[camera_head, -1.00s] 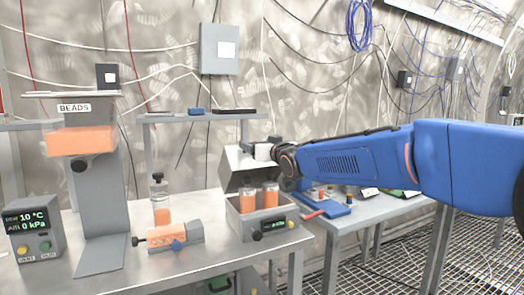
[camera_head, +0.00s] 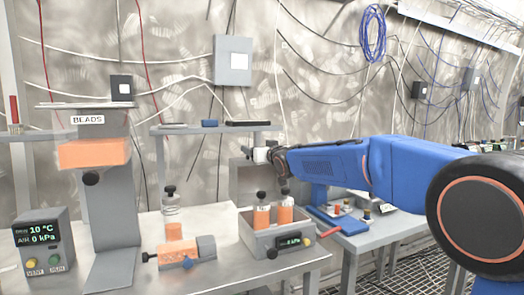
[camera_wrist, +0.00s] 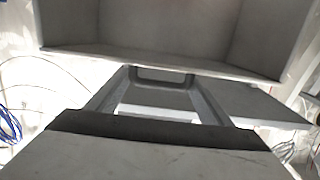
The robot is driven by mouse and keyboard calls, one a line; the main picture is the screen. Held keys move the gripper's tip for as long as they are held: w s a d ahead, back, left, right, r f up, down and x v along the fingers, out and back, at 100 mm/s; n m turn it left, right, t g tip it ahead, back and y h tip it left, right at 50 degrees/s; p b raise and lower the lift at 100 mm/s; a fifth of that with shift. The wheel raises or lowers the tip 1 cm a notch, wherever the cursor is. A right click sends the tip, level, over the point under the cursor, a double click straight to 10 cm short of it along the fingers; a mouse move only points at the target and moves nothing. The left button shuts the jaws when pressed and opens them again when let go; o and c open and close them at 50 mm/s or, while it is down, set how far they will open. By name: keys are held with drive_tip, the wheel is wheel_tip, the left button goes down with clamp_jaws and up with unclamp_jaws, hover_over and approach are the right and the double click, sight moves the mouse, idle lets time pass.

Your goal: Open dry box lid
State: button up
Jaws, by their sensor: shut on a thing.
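The dry box (camera_head: 262,238) is a grey open-topped box with a small dark display on its front, standing on the bench. Two orange-filled jars (camera_head: 286,213) with dark caps stand inside it. Its grey lid (camera_head: 242,180) stands raised at the back of the box, and the opening is uncovered. My gripper (camera_head: 262,155) is at the lid's top edge, shut on the lid. The arm reaches in from the right. In the wrist view, a hollow grey lid-like shape (camera_wrist: 160,30) fills the top; the exact grip there is hard to make out.
A bead dispenser (camera_head: 110,190) and a gauge box (camera_head: 43,240) stand at the left. A jar (camera_head: 172,200) and an orange-and-grey fixture (camera_head: 185,252) sit left of the box. A shelf (camera_head: 215,128) is close behind the lid. A second table (camera_head: 385,228) is at the right.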

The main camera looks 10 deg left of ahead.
drive_tip(key=w+a, duration=0.1)
drive_tip(key=w+f, duration=0.1)
drive_tip(key=w, duration=0.1)
drive_tip(key=shift+a, duration=0.4)
drive_tip(key=shift+w+a+f+g+h, duration=0.2)
drive_tip(key=shift+w+f+g+h, duration=0.1)
drive_tip(key=shift+w+g, duration=0.15)
drive_tip(key=shift+w+a+f+g+h, duration=0.15)
drive_tip(key=shift+w+a+g+h, duration=0.1)
drive_tip(key=shift+w+g+h, duration=0.15)
drive_tip(key=shift+w+a+f+g+h, duration=0.25)
drive_tip(key=shift+w+g, duration=0.1)
drive_tip(key=shift+w, duration=0.15)
drive_tip(key=shift+f, duration=0.15)
drive_tip(key=o, duration=1.5)
drive_tip(key=shift+d, duration=0.1)
drive_tip(key=shift+s, duration=0.1)
drive_tip(key=shift+s, duration=0.1)
